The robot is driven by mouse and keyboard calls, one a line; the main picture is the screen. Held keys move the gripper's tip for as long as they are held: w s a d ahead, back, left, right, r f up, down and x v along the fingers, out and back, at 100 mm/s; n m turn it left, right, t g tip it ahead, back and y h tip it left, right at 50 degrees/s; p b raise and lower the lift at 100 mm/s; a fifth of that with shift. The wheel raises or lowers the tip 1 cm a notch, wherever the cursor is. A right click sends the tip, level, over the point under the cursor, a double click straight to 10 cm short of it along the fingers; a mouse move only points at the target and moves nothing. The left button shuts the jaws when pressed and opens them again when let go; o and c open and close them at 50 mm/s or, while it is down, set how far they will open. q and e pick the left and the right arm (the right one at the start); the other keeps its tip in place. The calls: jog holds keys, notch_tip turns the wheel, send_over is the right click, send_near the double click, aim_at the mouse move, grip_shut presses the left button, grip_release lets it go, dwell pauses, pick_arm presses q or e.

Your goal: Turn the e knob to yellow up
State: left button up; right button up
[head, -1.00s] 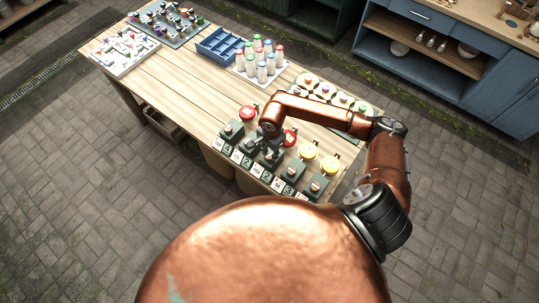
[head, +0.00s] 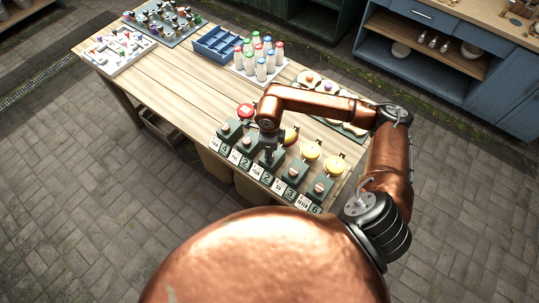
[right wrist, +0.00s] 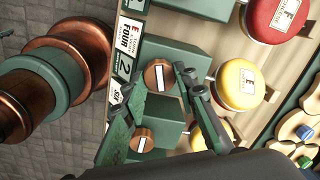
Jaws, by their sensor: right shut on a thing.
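A row of dark green blocks with copper knobs stands along the table's near edge. In the right wrist view, my right gripper (right wrist: 159,80) is shut on the copper knob (right wrist: 160,76) with a white bar, one finger on each side. The disc (right wrist: 238,84) beside that knob is yellow side up and bears an E label. A red disc (right wrist: 275,20), also labelled E, lies further up. In the head view, my right gripper (head: 268,150) reaches down onto a middle block, and the yellow disc (head: 291,135) shows behind it. My left gripper is out of view.
Neighbouring knobs, including one just below in the right wrist view (right wrist: 142,140), stand close by. Bottles (head: 261,70) and a blue tray (head: 216,45) stand further back. The middle-left tabletop (head: 165,78) is clear.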

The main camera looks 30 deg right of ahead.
jog(key=shift+m+b, duration=0.85)
jog(key=shift+m, duration=1.15)
jog(key=o, duration=1.2)
jog(key=shift+c, duration=0.2)
notch_tip(320, 180, up, 12)
jog(key=shift+s+a, duration=0.15)
jog(key=shift+a, duration=0.15)
